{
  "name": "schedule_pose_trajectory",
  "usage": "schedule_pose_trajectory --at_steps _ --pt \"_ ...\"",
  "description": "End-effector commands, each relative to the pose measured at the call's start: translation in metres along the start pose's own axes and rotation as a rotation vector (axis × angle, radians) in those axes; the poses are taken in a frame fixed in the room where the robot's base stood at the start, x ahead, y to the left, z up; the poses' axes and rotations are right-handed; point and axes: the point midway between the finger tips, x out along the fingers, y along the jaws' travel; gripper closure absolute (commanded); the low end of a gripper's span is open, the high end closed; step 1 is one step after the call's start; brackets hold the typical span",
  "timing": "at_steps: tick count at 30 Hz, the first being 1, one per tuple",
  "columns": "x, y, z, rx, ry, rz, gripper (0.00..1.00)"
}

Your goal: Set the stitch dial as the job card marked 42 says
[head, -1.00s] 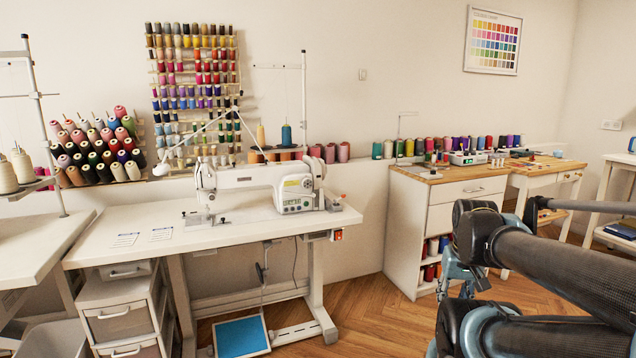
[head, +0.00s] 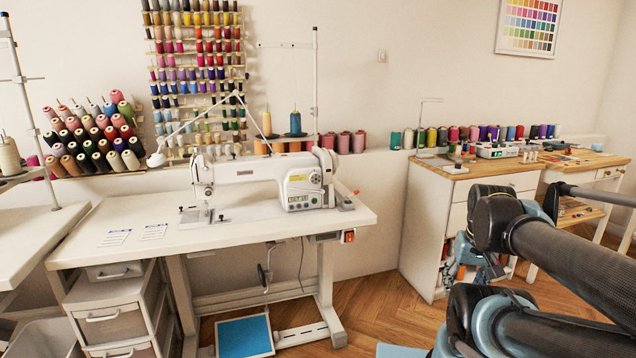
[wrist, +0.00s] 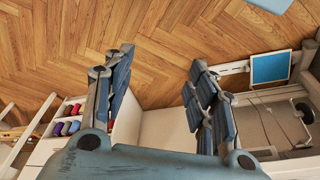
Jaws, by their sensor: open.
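A white sewing machine (head: 250,172) stands on a white sewing table (head: 240,228). Its right pillar carries a control panel (head: 303,187) with small coloured marks; I cannot make out the stitch dial or its setting. Two printed cards, a left card (head: 115,237) and a right card (head: 154,231), lie flat on the table left of the machine; their print is too small to read, so I cannot tell which is marked 42. My gripper (wrist: 160,63) is open and empty in the wrist view, its fingers well apart above the floor. It touches none of these.
A drawer unit (head: 120,305) stands under the table's left end and a blue pedal (head: 244,337) on the floor below. A wooden-topped cabinet (head: 425,225) is at the right, behind my arm. Wooden floor (head: 375,300) shows clear between table and cabinet.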

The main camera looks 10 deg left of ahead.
Motion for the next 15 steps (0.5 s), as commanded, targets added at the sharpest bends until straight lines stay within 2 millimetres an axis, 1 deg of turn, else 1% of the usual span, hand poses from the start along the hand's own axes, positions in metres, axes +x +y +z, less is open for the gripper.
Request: schedule_pose_trajectory --at_steps 2,5,8,9,10,11,12,14,15 --pt "0.001 -0.011 -0.011 -0.048 0.036 -0.032 0.43" --pt "0.002 -0.040 -0.040 -0.155 0.124 -0.106 0.43" --pt "-0.002 -0.081 -0.075 -0.295 0.256 -0.204 0.43" --pt "-0.006 -0.099 -0.089 -0.351 0.315 -0.243 0.43" --pt "-0.009 -0.113 -0.099 -0.391 0.361 -0.272 0.43" --pt "-0.013 -0.126 -0.108 -0.428 0.406 -0.299 0.43" --pt "-0.018 -0.144 -0.120 -0.474 0.467 -0.334 0.43" --pt "-0.028 -0.170 -0.135 -0.537 0.558 -0.380 0.43" --pt "-0.035 -0.186 -0.145 -0.573 0.620 -0.408 0.43"
